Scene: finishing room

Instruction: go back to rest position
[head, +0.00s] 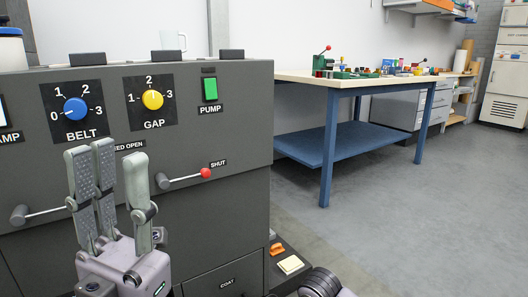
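My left gripper (117,160) stands upright in front of the grey machine (220,130), with its fingers pointing up. Two textured fingers are on the left and one on the right, with a gap between them. It is open and holds nothing that I can see. It partly covers the panel below the blue BELT knob (75,109) and the end of a lever (40,213). A dark ringed part of my own body shows at the bottom edge. My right gripper is not in view.
The panel also has a yellow GAP knob (152,99), a green PUMP switch (210,89) and a red-tipped lever (205,173) by the SHUT label. A blue-legged workbench (328,150) stands beyond. The floor at right is clear.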

